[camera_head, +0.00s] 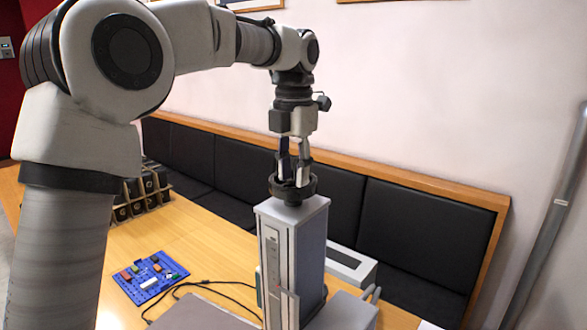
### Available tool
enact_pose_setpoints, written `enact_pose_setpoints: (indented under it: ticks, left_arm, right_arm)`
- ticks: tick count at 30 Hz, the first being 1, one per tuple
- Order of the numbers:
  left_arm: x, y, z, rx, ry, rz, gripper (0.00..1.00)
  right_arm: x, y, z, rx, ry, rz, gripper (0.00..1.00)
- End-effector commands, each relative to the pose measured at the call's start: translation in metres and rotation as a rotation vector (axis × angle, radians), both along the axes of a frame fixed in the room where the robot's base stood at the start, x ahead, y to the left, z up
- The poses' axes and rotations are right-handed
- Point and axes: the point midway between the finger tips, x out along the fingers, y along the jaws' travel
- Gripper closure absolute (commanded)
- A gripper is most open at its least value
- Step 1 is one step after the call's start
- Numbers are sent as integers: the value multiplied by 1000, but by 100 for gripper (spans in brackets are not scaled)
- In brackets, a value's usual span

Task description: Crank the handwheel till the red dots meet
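The dark handwheel (292,188) sits on top of a tall grey column (312,240). My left gripper (293,176) points straight down over the wheel, with its fingertips low within or against the wheel's rim. A gap shows between the fingers higher up. The rim hides the tips, so I cannot tell whether they grip any part of the wheel. My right gripper is not in view.
A blue board with small parts (151,277) lies on the wooden table (205,245). A compartmented crate (140,197) stands behind it. A dark cable runs across the table towards the column. A light grey box (350,264) is behind the column. Dark padded seating lines the wall.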

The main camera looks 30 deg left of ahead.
Motion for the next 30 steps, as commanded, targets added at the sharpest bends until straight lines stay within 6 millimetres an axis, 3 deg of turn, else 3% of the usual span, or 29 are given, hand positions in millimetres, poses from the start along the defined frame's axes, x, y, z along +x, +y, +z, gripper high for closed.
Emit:
enact_pose_setpoints:
  ticks: [2, 30]
  left_arm:
    - [0, 0, 0, 0, 0, 0, 100]
    - [1, 1, 2, 2, -4, 0, 100]
  right_arm:
    - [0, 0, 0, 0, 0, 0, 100]
    - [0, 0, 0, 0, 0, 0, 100]
